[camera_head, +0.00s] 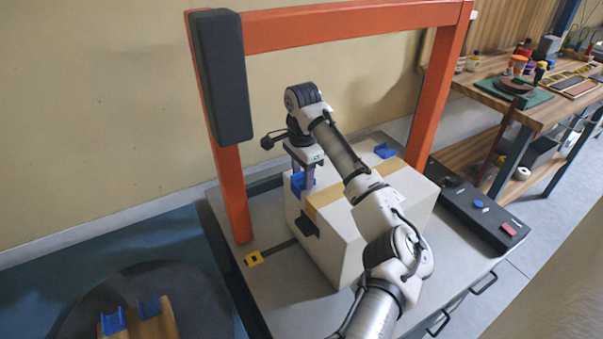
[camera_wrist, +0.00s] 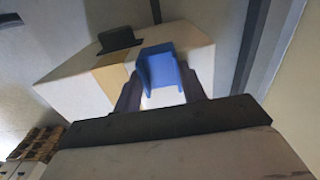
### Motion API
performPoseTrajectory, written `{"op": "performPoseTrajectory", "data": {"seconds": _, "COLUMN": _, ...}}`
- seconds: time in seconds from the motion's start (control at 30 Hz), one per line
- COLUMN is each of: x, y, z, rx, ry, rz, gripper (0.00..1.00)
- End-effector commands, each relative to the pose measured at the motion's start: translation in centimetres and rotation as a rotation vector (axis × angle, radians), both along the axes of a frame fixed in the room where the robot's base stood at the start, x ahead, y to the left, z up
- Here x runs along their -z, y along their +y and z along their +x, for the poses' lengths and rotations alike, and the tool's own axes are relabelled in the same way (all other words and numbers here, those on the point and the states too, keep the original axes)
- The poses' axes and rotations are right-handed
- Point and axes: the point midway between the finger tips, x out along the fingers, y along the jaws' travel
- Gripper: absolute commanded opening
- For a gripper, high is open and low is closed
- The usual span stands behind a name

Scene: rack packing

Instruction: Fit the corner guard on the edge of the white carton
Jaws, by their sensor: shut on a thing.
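The white carton (camera_head: 338,248) stands on the grey table under the orange frame, with a tan tape strip across its top. My gripper (camera_head: 304,178) points down at the carton's far left top corner and is shut on a blue corner guard (camera_head: 298,184). In the wrist view the guard (camera_wrist: 160,68) sits between my two fingers, in front of the carton (camera_wrist: 80,92). The guard is at the carton's edge; I cannot tell whether it touches or is seated. Another blue corner guard (camera_head: 385,151) is at the carton's far right top corner.
Two more blue guards (camera_head: 113,321) (camera_head: 149,306) rest on a brown holder on a dark round stand at lower left. The orange frame (camera_head: 232,190) rises close behind. A dark control box (camera_head: 478,212) lies right of the carton. A cluttered workbench (camera_head: 540,110) stands at right.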

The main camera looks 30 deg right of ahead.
Motion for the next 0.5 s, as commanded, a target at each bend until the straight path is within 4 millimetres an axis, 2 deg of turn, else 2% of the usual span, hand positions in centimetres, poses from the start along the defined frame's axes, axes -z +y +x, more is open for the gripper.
{"op": "performPoseTrajectory", "data": {"seconds": 0.27, "x": -0.01, "y": -0.24, "z": -0.03, "rx": 0.003, "ry": -0.001, "rz": -0.002, "gripper": 0.2}}
{"op": "performPoseTrajectory", "data": {"seconds": 0.3, "x": -0.01, "y": -0.25, "z": -0.03, "rx": 0.003, "ry": -0.001, "rz": -0.002, "gripper": 0.42}}
{"op": "performPoseTrajectory", "data": {"seconds": 0.5, "x": -0.01, "y": -0.2, "z": -0.02, "rx": 0.002, "ry": -0.001, "rz": -0.002, "gripper": 0.67}}
